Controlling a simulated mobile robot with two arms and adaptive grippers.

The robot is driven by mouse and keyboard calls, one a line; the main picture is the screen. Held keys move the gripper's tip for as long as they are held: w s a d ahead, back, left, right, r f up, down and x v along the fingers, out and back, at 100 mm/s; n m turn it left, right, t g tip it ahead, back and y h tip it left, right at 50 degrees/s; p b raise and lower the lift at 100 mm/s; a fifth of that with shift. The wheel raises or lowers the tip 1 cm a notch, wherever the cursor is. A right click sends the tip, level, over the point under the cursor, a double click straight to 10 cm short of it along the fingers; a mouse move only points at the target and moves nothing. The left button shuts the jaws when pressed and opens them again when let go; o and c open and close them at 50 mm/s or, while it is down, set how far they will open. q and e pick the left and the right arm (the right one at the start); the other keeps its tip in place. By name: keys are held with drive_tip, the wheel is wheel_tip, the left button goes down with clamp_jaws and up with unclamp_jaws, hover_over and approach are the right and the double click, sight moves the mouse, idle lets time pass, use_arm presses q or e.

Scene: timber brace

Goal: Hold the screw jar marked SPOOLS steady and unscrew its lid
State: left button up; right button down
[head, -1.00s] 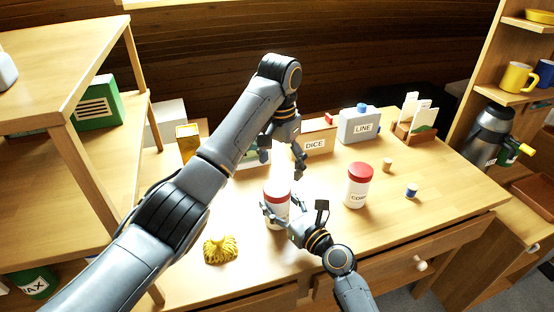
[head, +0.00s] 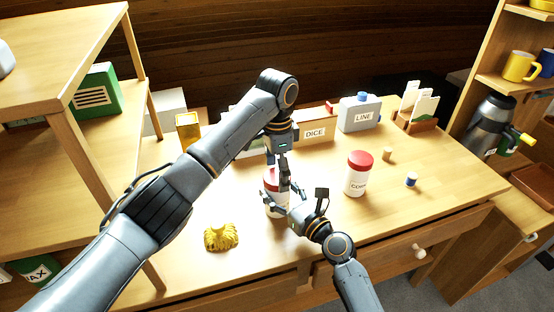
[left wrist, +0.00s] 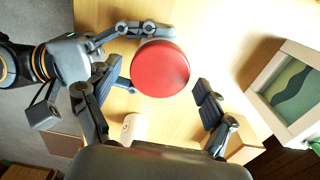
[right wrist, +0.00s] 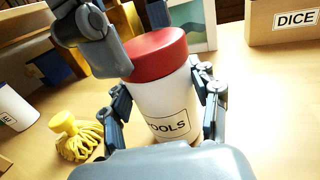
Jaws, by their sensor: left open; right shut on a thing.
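The white jar (right wrist: 160,103) has a red lid (right wrist: 155,52) and a label of which "OOLS" shows in the right wrist view. It stands upright on the table. My right gripper (right wrist: 163,105) is shut around the jar's body from the side. My left gripper (left wrist: 155,95) points down over the jar with its fingers open. The red lid (left wrist: 160,68) shows beneath it in the left wrist view, ahead of the line between the fingers. In the head view the lid (head: 271,181) is partly hidden by my left gripper (head: 284,185).
A second red-lidded white jar (head: 358,174) stands to the right. A yellow mop head (head: 221,237) lies at front left. The DICE box (head: 317,132) and LINE canister (head: 359,113) stand behind.

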use_arm(q)
drive_tip(key=shift+f, duration=0.35)
drive_tip(key=c, duration=1.2)
drive_tip(key=n, duration=0.4)
drive_tip(key=shift+n, duration=0.4)
drive_tip(key=n, duration=0.5)
drive_tip(key=shift+r, duration=0.15)
drive_tip(key=shift+r, duration=1)
